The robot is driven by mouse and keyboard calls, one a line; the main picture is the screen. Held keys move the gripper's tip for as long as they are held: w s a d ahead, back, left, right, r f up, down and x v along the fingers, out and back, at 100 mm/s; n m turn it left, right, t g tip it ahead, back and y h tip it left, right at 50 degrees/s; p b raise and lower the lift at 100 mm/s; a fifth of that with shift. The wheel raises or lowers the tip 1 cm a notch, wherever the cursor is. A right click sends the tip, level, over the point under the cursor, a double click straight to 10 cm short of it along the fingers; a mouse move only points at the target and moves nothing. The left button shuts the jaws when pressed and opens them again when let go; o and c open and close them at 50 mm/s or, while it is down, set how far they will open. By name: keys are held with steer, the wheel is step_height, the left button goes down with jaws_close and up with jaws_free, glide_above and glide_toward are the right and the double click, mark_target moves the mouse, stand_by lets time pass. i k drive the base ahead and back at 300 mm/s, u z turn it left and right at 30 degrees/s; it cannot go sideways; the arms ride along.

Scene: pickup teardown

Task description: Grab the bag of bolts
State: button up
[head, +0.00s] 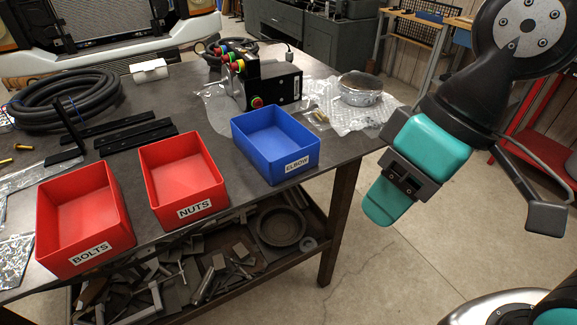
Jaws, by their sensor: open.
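My gripper (392,192), with teal and dark parts, hangs in the air right of the table, past its edge. It is open and seems to hold nothing. I cannot tell for sure which bag holds bolts. A clear bag (14,262) with shiny contents lies at the table's left front, cut off by the picture's edge. Another clear bag with small brass pieces (318,117) lies behind the blue bin. Loose brass bolts (22,147) lie at the far left. The red bin labelled BOLTS (92,251) stands at the front left and looks empty.
An empty red NUTS bin (195,208) and an empty blue ELBOW bin (293,163) stand along the table's front. A coiled black hose (65,98), black bars, a control box (272,84) and a round bagged part (361,88) lie behind. The lower shelf holds metal scraps.

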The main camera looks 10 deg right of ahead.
mark_target(321, 119)
steer(key=u, duration=0.55)
steer(key=k, duration=1.25)
steer(key=z, duration=0.35)
steer(key=i, duration=1.9)
steer(key=u, duration=0.95)
